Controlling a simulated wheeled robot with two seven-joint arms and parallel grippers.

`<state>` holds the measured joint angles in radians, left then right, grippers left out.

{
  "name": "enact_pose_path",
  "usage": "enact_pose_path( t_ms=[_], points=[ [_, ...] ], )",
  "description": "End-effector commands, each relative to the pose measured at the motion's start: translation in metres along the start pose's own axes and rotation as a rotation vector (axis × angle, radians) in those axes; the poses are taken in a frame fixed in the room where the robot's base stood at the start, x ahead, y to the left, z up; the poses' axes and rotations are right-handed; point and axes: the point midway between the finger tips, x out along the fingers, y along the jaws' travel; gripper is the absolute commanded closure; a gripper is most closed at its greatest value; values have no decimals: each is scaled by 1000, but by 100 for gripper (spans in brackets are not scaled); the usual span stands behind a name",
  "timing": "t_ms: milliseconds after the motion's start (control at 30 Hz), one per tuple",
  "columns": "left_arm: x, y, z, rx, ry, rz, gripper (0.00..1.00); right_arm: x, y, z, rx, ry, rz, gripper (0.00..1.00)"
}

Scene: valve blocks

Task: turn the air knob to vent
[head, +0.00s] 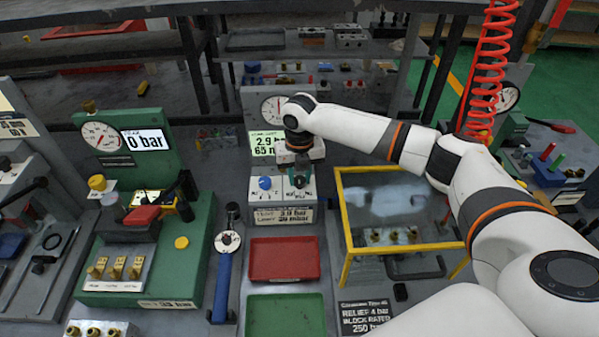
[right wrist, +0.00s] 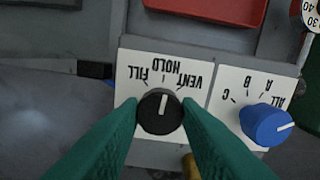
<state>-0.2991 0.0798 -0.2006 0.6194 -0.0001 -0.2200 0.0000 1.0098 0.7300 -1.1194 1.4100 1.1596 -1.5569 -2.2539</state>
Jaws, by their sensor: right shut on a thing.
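The air knob (right wrist: 160,110) is a round black knob with a white pointer line. It sits on a white panel marked FILL, HOLD and VENT, upside down in the right wrist view. Its pointer lines up with the middle mark, HOLD. My right gripper (right wrist: 160,118) has its green fingers on both sides of the knob and is shut on it. In the head view my right gripper (head: 299,172) reaches down onto the grey valve block's top panel and hides most of the knob. My left gripper is not in view.
A blue knob (right wrist: 265,124) marked ALL, A, B, C sits close beside the air knob. A gauge (head: 273,110) and lit display (head: 265,145) stand behind. A red tray (head: 284,258) and green tray (head: 286,314) lie in front. A yellow-framed clear box (head: 345,215) stands right.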

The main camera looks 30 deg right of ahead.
Motion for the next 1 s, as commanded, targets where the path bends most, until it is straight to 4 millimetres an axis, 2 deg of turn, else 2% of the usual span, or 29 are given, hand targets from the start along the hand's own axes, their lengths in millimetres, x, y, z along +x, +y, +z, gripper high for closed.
enact_pose_path(
  t_ms=[33, 500, 800, 1000],
  points=[
    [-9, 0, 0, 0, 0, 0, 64, -4, 0, 0, 27, -2, 1, 93],
    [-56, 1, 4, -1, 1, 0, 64, -5, 0, 0, 411, -3, 1, 93],
    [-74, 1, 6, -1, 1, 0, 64, -3, 0, 0, 614, -1, -1, 93],
    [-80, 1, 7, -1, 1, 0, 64, -2, 0, -1, 691, 1, 0, 93]
  ],
)
